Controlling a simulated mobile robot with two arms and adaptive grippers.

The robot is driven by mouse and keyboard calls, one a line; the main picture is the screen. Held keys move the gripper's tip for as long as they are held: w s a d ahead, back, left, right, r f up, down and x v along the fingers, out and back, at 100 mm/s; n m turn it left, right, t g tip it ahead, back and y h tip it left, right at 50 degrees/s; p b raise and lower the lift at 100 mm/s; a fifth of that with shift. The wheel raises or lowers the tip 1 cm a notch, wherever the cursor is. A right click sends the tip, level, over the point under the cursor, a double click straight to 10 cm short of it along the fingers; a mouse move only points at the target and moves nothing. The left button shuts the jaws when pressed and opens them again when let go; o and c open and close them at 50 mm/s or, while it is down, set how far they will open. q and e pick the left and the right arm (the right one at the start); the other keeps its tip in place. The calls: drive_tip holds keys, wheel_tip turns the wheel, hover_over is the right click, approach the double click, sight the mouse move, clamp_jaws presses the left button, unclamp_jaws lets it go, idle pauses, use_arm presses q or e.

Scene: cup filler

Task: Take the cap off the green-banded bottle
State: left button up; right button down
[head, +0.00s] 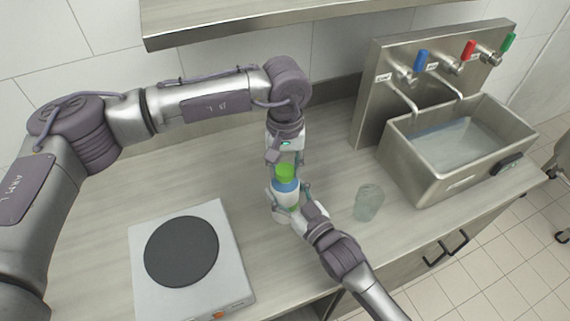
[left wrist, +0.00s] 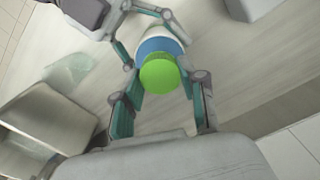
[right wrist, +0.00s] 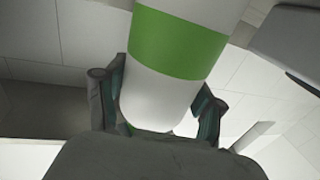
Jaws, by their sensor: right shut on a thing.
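The green-banded bottle (head: 284,213) is white, with a blue neck ring and a green cap (head: 285,171) on top. In the right wrist view the bottle's green band (right wrist: 178,43) fills the upper middle. My right gripper (head: 287,197) is shut on the bottle's body, which looks upright. My left gripper (head: 284,160) points down just above the cap. In the left wrist view the cap (left wrist: 160,75) lies between the tips of its open fingers, with gaps beside it. Whether the bottle's base touches the counter is hidden.
A clear glass (head: 368,203) stands right of the bottle. A steel sink (head: 455,185) with blue, red and green taps is at the right. A hot plate (head: 145,295) lies at the front left. A shelf (head: 250,27) overhangs the back.

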use_arm(q)
clamp_jaws()
drive_tip(key=n, duration=0.3)
drive_tip(key=shift+n, duration=0.4)
drive_tip(key=n, duration=1.7)
drive_tip(key=shift+n, duration=0.3)
drive_tip(key=n, duration=0.4)
drive_tip(key=shift+r, duration=0.1)
drive_tip(key=n, duration=0.4)
drive_tip(key=shift+n, duration=0.3)
drive_tip(key=n, duration=0.6)
